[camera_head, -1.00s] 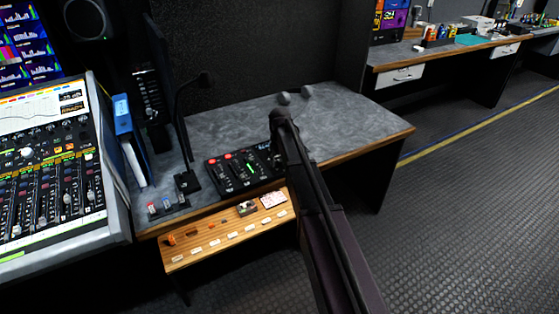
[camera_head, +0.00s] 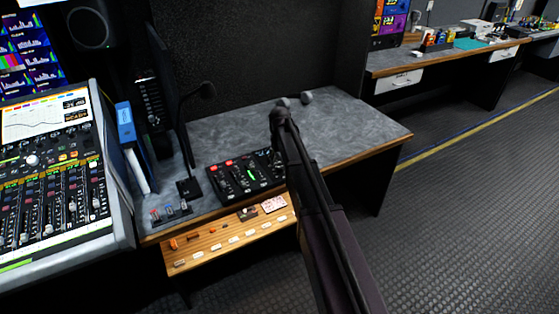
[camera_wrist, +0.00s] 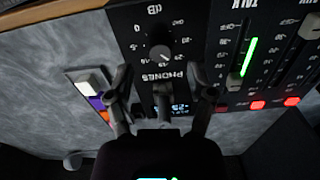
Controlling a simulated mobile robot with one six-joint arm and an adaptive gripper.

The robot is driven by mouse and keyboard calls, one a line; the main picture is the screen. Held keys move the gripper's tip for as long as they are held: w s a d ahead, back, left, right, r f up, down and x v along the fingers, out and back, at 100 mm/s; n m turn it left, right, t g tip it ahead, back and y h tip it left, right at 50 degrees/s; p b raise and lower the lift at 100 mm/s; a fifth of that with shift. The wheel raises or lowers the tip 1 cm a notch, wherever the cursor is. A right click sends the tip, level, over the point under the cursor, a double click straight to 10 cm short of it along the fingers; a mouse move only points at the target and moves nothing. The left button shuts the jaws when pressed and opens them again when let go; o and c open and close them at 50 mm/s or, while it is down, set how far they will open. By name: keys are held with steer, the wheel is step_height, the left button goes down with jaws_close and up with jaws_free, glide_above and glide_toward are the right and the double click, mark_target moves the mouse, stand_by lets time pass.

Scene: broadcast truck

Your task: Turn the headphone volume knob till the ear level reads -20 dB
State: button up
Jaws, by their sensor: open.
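The headphone volume knob (camera_wrist: 160,53) is a dark round knob with a light pointer mark, set in a dial with "PHONES" and "dB" lettering. It sits near one end of the black control panel (camera_head: 232,181). In the wrist view my gripper (camera_wrist: 160,74) is open, with one finger on each side of the knob's near side; I cannot tell whether either touches it. A small lit display (camera_wrist: 181,107) lies between the fingers, partly covered, and its reading is illegible. In the head view my arm hides the gripper and the knob.
Sliders with a green light bar (camera_wrist: 250,57) and red buttons (camera_wrist: 292,101) lie right of the knob. A gooseneck microphone (camera_head: 188,187) and blue binder (camera_head: 124,122) stand left of the panel. The desk (camera_head: 365,131) is clear at right.

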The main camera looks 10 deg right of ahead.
mark_target(280, 167)
steer(key=shift+r+p, duration=4.8)
steer(key=shift+r, duration=0.3)
steer(key=s+r+m+p, duration=0.1)
steer(key=s+r+p, duration=0.1)
steer(key=s, duration=2.4)
steer(key=shift+s, duration=0.15)
steer(key=s+m, duration=0.1)
steer(key=s, duration=0.2)
steer(key=shift+r+m, duration=0.1)
steer(key=shift+m, duration=0.2)
